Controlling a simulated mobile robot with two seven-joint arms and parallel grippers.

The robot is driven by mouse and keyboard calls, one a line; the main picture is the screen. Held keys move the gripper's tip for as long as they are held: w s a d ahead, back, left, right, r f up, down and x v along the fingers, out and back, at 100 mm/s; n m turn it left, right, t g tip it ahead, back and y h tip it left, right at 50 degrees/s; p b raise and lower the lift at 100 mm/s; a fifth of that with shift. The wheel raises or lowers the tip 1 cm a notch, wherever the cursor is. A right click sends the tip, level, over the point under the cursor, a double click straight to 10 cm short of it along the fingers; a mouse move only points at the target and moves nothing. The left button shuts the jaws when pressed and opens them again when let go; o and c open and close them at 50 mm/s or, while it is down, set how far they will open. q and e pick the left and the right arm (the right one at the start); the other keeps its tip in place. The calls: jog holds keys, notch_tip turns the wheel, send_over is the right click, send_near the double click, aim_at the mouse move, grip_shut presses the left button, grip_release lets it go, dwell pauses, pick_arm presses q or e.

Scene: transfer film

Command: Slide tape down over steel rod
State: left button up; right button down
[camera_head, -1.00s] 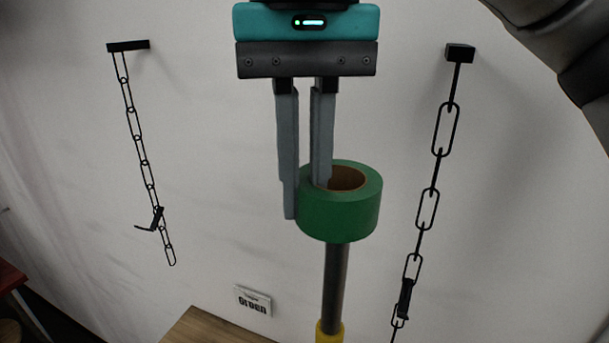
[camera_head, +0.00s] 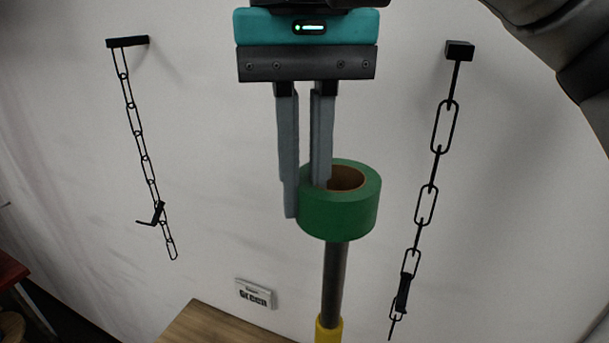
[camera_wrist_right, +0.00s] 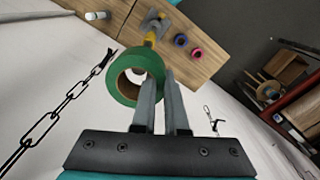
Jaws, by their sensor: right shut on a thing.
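The green tape roll (camera_head: 340,213) hangs level in the head view, with its brown inner core partly showing. My right gripper (camera_head: 304,198) points down and is shut on the roll's left wall, one finger inside the hole and one outside. The steel rod (camera_head: 333,280) stands below the roll, with a yellow part (camera_head: 328,331) at its lower end. The roll hides the rod's top, and I cannot tell whether it enters the hole. The right wrist view also shows the roll (camera_wrist_right: 114,82) in the fingers. My left gripper is not in view.
A wooden table (camera_head: 215,325) lies below. On it, in the right wrist view, are a blue roll (camera_wrist_right: 181,40), a pink roll (camera_wrist_right: 196,53) and a white cylinder (camera_wrist_right: 97,15). Black chains hang on the left (camera_head: 140,145) and right (camera_head: 433,188). A small sign (camera_head: 256,293) is behind.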

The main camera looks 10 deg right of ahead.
notch_tip(320, 180, down, 12)
jog(key=b, duration=0.6)
jog(key=shift+f, duration=0.25)
dwell(3.6)
jog(key=shift+r+p, duration=3.45)
jog(key=shift+r, duration=2.55)
